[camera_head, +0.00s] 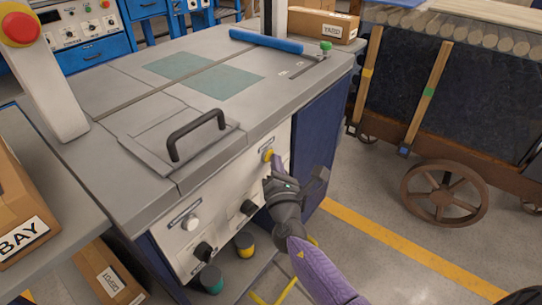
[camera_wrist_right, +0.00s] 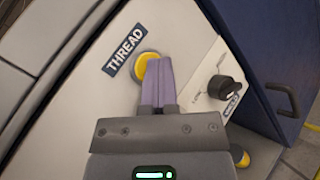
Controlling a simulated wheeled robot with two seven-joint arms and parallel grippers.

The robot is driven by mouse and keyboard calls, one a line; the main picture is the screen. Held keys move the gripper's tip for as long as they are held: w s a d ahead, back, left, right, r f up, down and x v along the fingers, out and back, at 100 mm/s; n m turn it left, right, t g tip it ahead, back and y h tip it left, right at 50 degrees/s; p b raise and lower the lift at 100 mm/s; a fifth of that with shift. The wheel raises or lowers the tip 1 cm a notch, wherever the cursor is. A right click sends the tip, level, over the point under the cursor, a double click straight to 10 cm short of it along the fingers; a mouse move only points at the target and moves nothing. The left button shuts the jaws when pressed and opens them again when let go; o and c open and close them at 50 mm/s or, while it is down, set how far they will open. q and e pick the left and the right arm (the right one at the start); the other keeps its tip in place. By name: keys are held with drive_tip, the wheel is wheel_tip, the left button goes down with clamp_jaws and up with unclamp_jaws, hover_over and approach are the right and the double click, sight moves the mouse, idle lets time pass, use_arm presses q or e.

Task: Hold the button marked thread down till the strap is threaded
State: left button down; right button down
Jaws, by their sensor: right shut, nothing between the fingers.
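The yellow button (camera_head: 267,154) is on the pale front panel of the strapping machine (camera_head: 118,88). In the wrist view the fingers (camera_wrist_right: 159,60) cover the button's right part. I cannot tell whether they touch it or how far it is pressed. I cannot make out a strap. My left gripper is out of view.
A white knob (camera_head: 190,223) and black knobs (camera_head: 248,207) are on the same panel. A black handle (camera_head: 196,134) stands on the machine's top. A cart with a rusty wheel (camera_head: 433,193) is at right. The floor by the yellow line (camera_head: 390,243) is clear.

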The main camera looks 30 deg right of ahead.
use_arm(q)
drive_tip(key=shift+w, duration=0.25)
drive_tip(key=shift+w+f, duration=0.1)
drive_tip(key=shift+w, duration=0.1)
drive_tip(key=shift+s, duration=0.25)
use_arm(e)
drive_tip(key=shift+s, duration=0.1)
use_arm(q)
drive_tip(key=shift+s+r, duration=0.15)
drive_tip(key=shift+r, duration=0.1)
use_arm(e)
drive_tip(key=shift+s+d, duration=0.3)
drive_tip(key=shift+s, duration=0.35)
use_arm(q)
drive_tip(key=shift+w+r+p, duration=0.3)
drive_tip(key=shift+p, duration=0.25)
use_arm(e)
drive_tip(key=s, duration=0.1)
drive_tip(key=s+d, duration=0.1)
drive_tip(key=s, duration=0.1)
drive_tip(key=s+d, duration=0.1)
drive_tip(key=shift+s, duration=0.3)
